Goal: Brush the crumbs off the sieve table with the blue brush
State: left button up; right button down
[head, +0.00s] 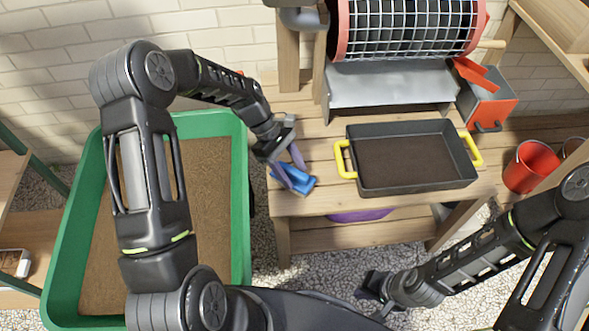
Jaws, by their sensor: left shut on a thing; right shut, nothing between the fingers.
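The sieve table (315,205) is a wooden bench under the drum sieve. The blue brush (297,183) is at the table's front left corner, low over or touching the top; I cannot tell which. My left gripper (291,178) is shut on the blue brush and partly covers it. My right gripper (372,288) is shut and empty, low in front of the table above the gravel floor. I cannot make out any crumbs on the tabletop at this size.
A black tray (361,187) with yellow handles and soil stands on the table. Behind it are a metal chute (390,85) and the red-rimmed drum sieve (405,28). A green soil bin (240,200) stands left, a red bucket (530,167) right, and a grey-orange box (488,100) back right.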

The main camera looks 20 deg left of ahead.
pick_arm(q)
jog(key=shift+a, duration=0.15)
jog(key=shift+s+a+f+p, duration=0.1)
jog(key=shift+s+a, duration=0.15)
jog(key=shift+a, duration=0.25)
jog(key=shift+s+a+r+p, duration=0.15)
jog(key=shift+s+a, duration=0.15)
jog(key=shift+a, duration=0.25)
jog(key=shift+s+a+f+p, duration=0.15)
jog(key=shift+s+a, duration=0.1)
jog(key=shift+a, duration=0.25)
jog(key=shift+w+a, duration=0.25)
jog(key=shift+w, duration=0.3)
jog(key=shift+w+a, duration=0.25)
jog(key=shift+w, duration=0.25)
jog(key=shift+d, duration=0.15)
jog(key=shift+w+d+f, duration=0.1)
jog(key=shift+w+d, duration=0.3)
jog(key=shift+d, duration=0.4)
jog(key=shift+w+d, duration=0.35)
jog(key=shift+d, duration=0.45)
